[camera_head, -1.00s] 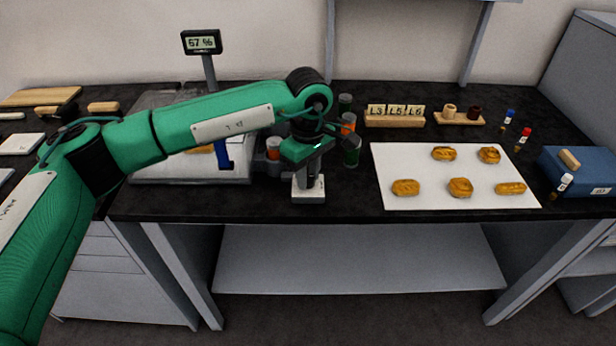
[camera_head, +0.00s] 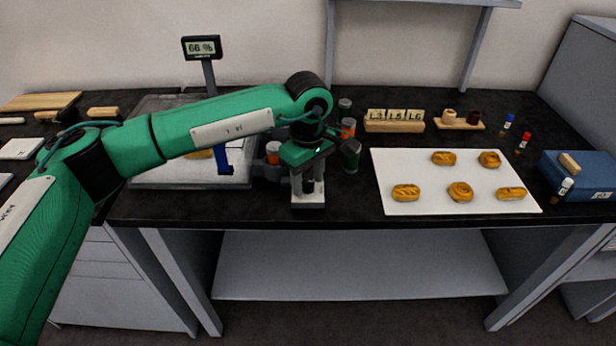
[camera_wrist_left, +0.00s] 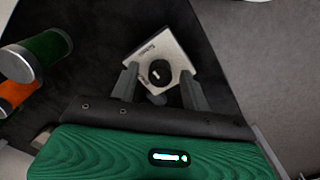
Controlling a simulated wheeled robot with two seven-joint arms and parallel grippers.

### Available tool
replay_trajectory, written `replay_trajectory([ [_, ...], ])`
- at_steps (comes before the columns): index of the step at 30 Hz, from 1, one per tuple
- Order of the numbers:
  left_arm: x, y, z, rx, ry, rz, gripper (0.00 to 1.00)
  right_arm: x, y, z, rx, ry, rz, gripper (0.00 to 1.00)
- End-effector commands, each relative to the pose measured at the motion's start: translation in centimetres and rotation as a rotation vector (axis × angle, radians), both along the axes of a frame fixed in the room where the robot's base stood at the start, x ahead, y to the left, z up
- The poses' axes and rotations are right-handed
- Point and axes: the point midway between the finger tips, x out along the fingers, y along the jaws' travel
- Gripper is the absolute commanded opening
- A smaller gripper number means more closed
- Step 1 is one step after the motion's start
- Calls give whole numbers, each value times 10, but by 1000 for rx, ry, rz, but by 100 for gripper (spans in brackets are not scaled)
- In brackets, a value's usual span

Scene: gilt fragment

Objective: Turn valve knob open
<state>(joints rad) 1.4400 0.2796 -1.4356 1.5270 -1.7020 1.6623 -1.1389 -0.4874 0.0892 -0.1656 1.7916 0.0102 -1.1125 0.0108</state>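A white valve block (camera_head: 308,202) with a round black knob (camera_wrist_left: 160,72) on its top sits near the counter's front edge. My left gripper (camera_wrist_left: 158,88) points down over it. Its two grey fingers are apart, one on each side of the knob, and I see no clear contact. In the head view the left gripper (camera_head: 309,185) hides the knob. A display (camera_head: 202,47) on a post behind reads 66 %. My right gripper is not in view.
Green and orange cylinders (camera_head: 351,155) stand close to the right of my left gripper. A white board (camera_head: 425,180) with several pastries lies further right. A blue box (camera_head: 580,172) is at the far right. A grey tray (camera_head: 150,175) lies to the left, under my arm.

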Motion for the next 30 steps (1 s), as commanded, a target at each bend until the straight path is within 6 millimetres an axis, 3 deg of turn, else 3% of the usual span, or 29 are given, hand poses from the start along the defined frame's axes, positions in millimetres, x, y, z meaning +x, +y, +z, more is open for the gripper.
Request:
replay_trajectory([
  [4, 0, 0, 4, 1, -1, 0, 47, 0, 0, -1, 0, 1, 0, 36],
  [8, 0, 0, 20, -1, -2, 0, 47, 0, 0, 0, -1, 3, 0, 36],
  [21, 0, 0, 115, -1, -2, 0, 47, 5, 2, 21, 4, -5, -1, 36],
  [30, 0, 0, 138, 0, 0, 0, 47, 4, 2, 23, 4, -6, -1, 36],
])
